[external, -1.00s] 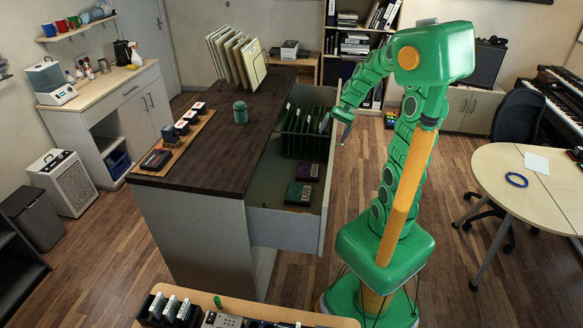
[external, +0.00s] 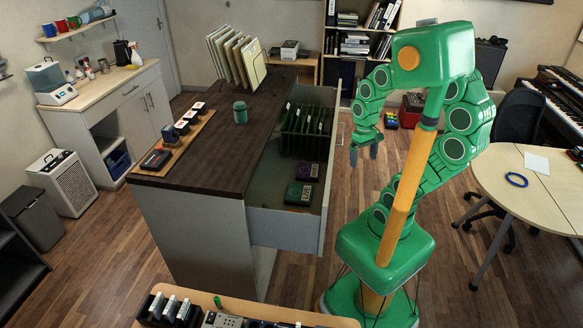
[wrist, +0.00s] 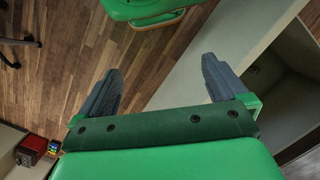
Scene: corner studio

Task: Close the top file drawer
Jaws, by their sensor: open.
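The top file drawer (external: 288,226) is pulled out from the right side of the dark-topped cabinet (external: 195,215). Green hanging files (external: 307,130) stand in its far part, and a purple box (external: 308,171) and a teal box (external: 299,193) lie nearer. My gripper (external: 364,158) is open and empty, fingers down, just outside the drawer front (external: 331,185), with a small gap seen from outside. In the wrist view the open fingers (wrist: 160,88) show over the floor and the pale drawer front (wrist: 185,90). Contact with the front is not visible.
A round-ended pale table (external: 500,185) and a dark chair (external: 515,130) stand at the right. A bench (external: 240,310) with small items is at the near edge. A teal cup (external: 240,112) stands on the cabinet top. Bare floor lies beyond the drawer.

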